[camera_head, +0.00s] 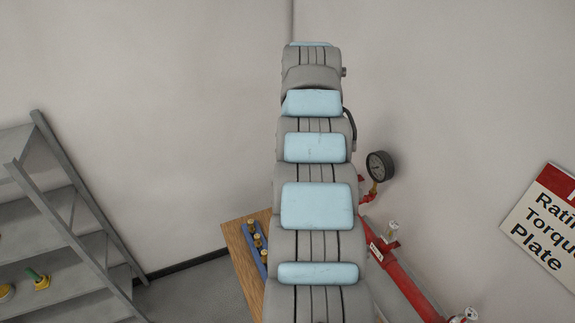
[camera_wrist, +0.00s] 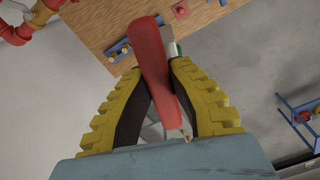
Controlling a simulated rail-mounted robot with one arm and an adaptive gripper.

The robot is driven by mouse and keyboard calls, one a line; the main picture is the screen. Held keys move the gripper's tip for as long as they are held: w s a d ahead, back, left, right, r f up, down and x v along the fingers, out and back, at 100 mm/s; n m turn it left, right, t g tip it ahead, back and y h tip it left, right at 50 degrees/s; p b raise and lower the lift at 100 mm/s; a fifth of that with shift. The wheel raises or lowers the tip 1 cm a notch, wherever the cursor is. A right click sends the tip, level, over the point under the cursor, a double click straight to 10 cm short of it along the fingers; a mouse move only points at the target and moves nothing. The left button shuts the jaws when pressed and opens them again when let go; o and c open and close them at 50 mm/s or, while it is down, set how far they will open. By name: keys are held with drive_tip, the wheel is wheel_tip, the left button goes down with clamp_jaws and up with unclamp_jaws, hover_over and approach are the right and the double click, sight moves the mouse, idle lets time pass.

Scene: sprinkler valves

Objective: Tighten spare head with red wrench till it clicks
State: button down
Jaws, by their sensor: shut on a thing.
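My gripper (camera_wrist: 155,74), with yellow ridged fingers and dark pads, is shut on the red wrench (camera_wrist: 150,50) in the wrist view. The red handle slants between the fingers, and a pale metal part shows beside it. Which end of the wrench is the working end is unclear. In the head view my arm hides the gripper and wrench. Several brass heads (camera_head: 257,241) stand in a blue rack (camera_head: 265,270) on the wooden table, just left of my arm. I cannot tell which is the spare head, or whether the wrench touches one.
The wooden table (camera_head: 240,246) lies under my arm. A red pipe (camera_head: 408,284) with white-topped valves and a black gauge (camera_head: 380,166) stands at right. A sign (camera_head: 548,222) hangs on the right wall. Grey shelves (camera_head: 60,215) stand at left, with bare floor between.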

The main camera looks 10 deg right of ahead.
drive_tip(key=shift+s+d+r, duration=0.15)
drive_tip(key=shift+d+r, duration=0.05)
drive_tip(key=shift+d, duration=0.3)
drive_tip(key=shift+s+d+r, duration=0.1)
drive_tip(key=shift+d+r, duration=0.05)
drive_tip(key=shift+d, duration=0.3)
drive_tip(key=shift+s+d, duration=0.15)
drive_tip(key=shift+d, duration=0.2)
